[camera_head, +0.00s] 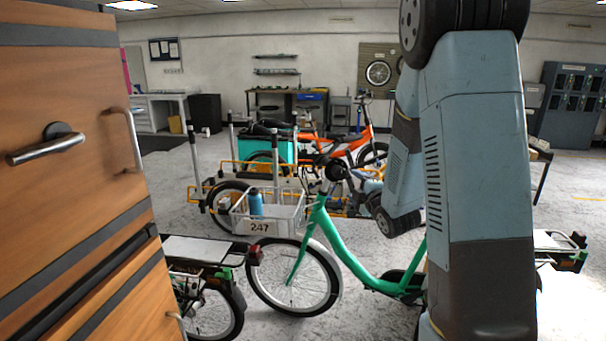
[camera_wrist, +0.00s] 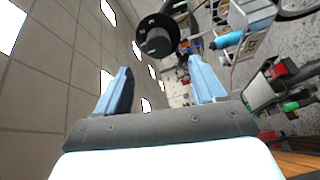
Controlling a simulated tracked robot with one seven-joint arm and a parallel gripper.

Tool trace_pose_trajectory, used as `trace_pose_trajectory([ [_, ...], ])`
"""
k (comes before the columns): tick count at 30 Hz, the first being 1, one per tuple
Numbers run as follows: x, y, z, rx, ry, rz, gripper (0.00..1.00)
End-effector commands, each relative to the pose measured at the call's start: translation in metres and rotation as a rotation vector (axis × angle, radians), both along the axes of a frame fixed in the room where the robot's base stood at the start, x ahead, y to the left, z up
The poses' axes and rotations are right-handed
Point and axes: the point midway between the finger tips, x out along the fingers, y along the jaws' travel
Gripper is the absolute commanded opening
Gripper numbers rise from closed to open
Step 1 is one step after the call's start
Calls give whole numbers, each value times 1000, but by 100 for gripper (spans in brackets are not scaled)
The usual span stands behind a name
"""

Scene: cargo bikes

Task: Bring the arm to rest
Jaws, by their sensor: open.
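My arm (camera_head: 478,150) fills the right of the head view, its blue-grey links folded with one hanging down in front of the green bike. My gripper (camera_wrist: 160,66) shows in the wrist view with its two blue fingers wide apart and nothing between them. In the head view I cannot clearly make out the fingers. A black round part (camera_wrist: 157,37) shows beyond the fingers; I cannot tell what it belongs to. The wrist view is tilted, with ceiling on the left and floor and bikes on the right.
A wooden cabinet (camera_head: 70,120) stands close at the left. A green cargo bike (camera_head: 345,255) stands ahead, with a white crate (camera_head: 283,225) marked 247 and a blue bottle (camera_head: 256,203) in it. An orange bike (camera_head: 330,150) stands behind. Floor at the left back is clear.

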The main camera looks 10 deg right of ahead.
Motion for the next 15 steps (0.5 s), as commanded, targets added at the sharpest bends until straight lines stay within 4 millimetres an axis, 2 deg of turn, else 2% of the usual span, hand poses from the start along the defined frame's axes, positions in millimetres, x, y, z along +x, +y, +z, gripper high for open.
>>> trace_pose_trajectory([
  [8,-17,-8,32,163,145,-103,69],
  [15,-53,-12,59,365,313,-232,69],
])
